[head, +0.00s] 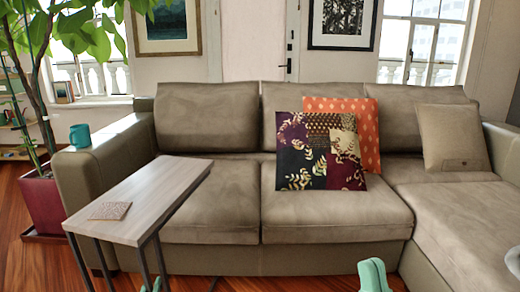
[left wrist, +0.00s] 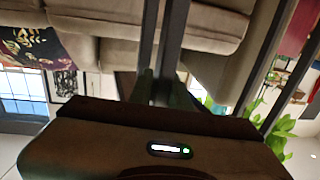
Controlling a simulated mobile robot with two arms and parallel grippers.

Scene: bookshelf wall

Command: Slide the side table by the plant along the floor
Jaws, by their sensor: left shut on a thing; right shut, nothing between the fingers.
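The side table has a grey-brown wooden top (head: 165,188) and thin dark metal legs. It stands in front of the left part of the sofa in the head view, upright, with a small square patterned coaster (head: 110,211) on it. The potted plant (head: 42,205) stands left of the table, beside the sofa arm. My left gripper (head: 152,286) is low at the bottom edge by the table's near legs. In the left wrist view its dark green fingers (left wrist: 160,88) are shut on a dark leg (left wrist: 172,45). My right gripper (head: 373,275) is shut and empty at the bottom, right of the table.
The grey-beige sofa (head: 230,205) is close behind the table and carries patterned cushions (head: 322,150). A teal mug (head: 80,135) stands on the sofa's left arm. Bare wooden floor (head: 285,284) shows in front of the sofa, between the table and my right gripper.

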